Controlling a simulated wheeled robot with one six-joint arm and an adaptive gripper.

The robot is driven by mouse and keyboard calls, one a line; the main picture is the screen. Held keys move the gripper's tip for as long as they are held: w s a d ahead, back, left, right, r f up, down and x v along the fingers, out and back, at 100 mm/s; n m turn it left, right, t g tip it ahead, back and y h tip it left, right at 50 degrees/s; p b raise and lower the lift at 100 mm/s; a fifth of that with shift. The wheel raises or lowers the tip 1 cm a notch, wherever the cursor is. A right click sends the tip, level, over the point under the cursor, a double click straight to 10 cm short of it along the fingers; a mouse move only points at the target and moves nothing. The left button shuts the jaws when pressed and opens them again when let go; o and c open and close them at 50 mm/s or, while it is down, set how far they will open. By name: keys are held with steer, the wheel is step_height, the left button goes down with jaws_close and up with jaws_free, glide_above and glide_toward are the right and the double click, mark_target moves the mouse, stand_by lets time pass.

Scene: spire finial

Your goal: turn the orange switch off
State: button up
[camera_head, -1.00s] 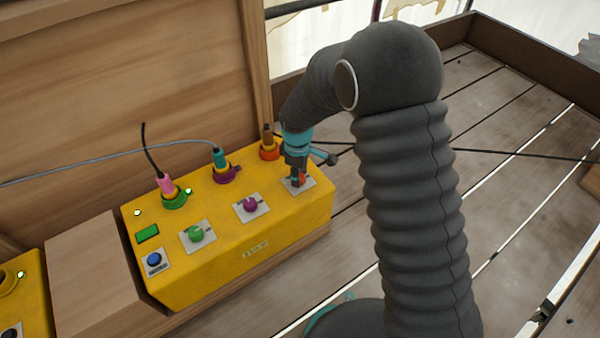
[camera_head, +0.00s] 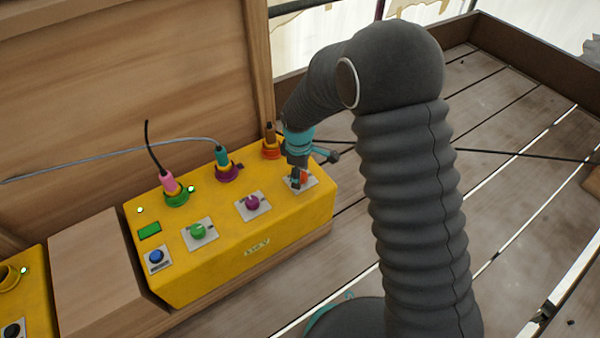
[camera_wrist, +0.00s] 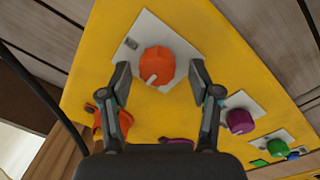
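The orange switch (camera_wrist: 156,64) is a round knob on a white plate on the yellow box (camera_head: 245,245). In the wrist view it sits just beyond and between my fingertips, and its pale pointer mark is toward the lower left. In the head view the orange switch (camera_head: 305,176) is partly hidden by my gripper (camera_head: 298,181), which is at the box's right end. In the wrist view my gripper (camera_wrist: 160,75) is open, with one finger on each side of the knob. I cannot tell whether the fingers touch it.
A wooden wall (camera_head: 120,80) rises behind.

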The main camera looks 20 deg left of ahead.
steer(key=shift+d, duration=0.1)
step_height(320, 180, up, 12)
steer(key=shift+s, duration=0.25)
stand_by(0.8)
